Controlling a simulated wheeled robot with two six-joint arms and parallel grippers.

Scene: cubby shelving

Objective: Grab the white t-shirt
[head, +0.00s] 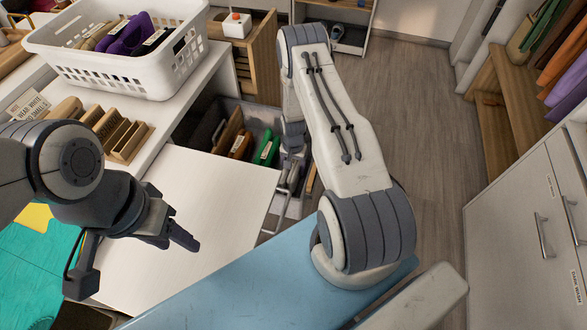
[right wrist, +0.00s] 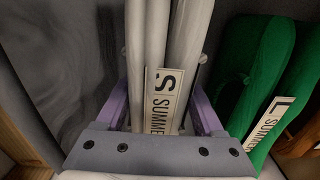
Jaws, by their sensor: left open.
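The white t-shirt (right wrist: 165,45) is folded upright in the right wrist view, with a tag reading "S SUMMER" (right wrist: 161,105) on its front. My right gripper (right wrist: 160,100) has one finger on each side of it. I cannot tell whether the fingers press on the cloth. In the head view my right gripper (head: 291,172) reaches down into the open drawer beside the counter, and I cannot make out the shirt there. My left gripper (head: 138,265) is open and empty above the white board at the left.
Green folded clothing (right wrist: 262,75) stands right of the white t-shirt; it also shows in the head view (head: 267,150). A white basket (head: 120,65) with purple items stands on the counter. A drawer cabinet (head: 535,225) is at the right; wooden floor (head: 430,130) is clear.

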